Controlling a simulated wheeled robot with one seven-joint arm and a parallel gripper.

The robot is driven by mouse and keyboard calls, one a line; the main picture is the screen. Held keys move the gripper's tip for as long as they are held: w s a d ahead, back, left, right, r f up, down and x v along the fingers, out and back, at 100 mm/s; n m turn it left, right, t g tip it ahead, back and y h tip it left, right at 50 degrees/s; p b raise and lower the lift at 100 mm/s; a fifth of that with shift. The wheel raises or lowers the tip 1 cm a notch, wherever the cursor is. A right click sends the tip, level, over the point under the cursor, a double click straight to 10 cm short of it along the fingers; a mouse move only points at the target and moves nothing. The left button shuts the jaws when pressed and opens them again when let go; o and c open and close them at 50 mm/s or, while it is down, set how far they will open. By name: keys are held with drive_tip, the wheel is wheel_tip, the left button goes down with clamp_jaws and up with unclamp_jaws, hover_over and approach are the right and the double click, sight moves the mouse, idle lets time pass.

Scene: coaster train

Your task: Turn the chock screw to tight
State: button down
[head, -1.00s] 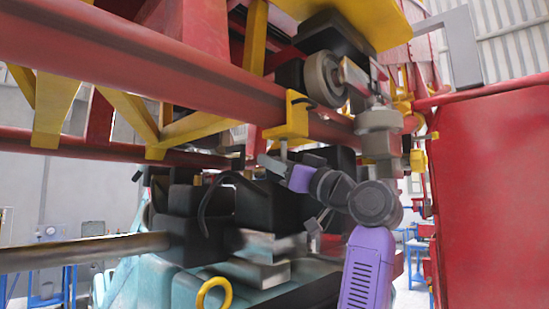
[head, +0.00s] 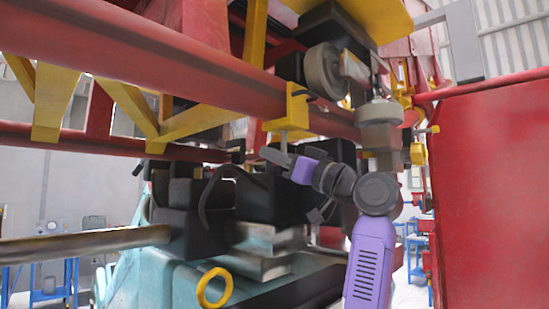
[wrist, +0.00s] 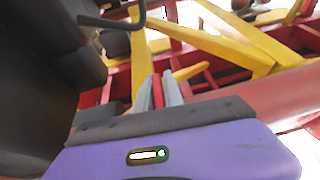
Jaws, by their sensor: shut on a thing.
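The yellow chock (head: 290,108) is clamped on the lower edge of the long red rail in the head view. Its screw (head: 283,138) hangs down below it as a thin grey shank. My gripper (head: 271,156) is right under the chock, at the screw's lower end, coming in from the lower right. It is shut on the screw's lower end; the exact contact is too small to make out. In the wrist view, the two grey fingertips (wrist: 159,91) stand close together with a narrow red strip showing between them. I cannot tell the screw's marking or angle.
The red rail (head: 130,60) runs just above my gripper. Black blocks (head: 265,198) sit close below and left of it. A grey wheel (head: 325,72) is above right. A red panel (head: 490,180) fills the right side.

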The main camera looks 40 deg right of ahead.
drive_tip(key=shift+s+a+n+g+y+p, duration=0.1)
drive_tip(key=shift+s+a+n+g+y, duration=0.3)
drive_tip(key=shift+n+g+y, duration=2.35)
drive_tip(key=shift+s+a+n+g+y+p, duration=0.15)
drive_tip(key=shift+s+a+n+g+y, duration=0.2)
drive_tip(key=shift+n+g+y, duration=2.4)
drive_tip(key=shift+s+a+n+g+y+p, duration=0.1)
drive_tip(key=shift+s+a+n+g+y, duration=0.3)
drive_tip(key=shift+n+g+y, duration=2.3)
drive_tip(key=shift+s+m+g+y, duration=0.15)
drive_tip(key=shift+m+g+y, duration=0.25)
drive_tip(key=shift+g+y, duration=1.4)
drive_tip(key=c, duration=1.5)
unclamp_jaws()
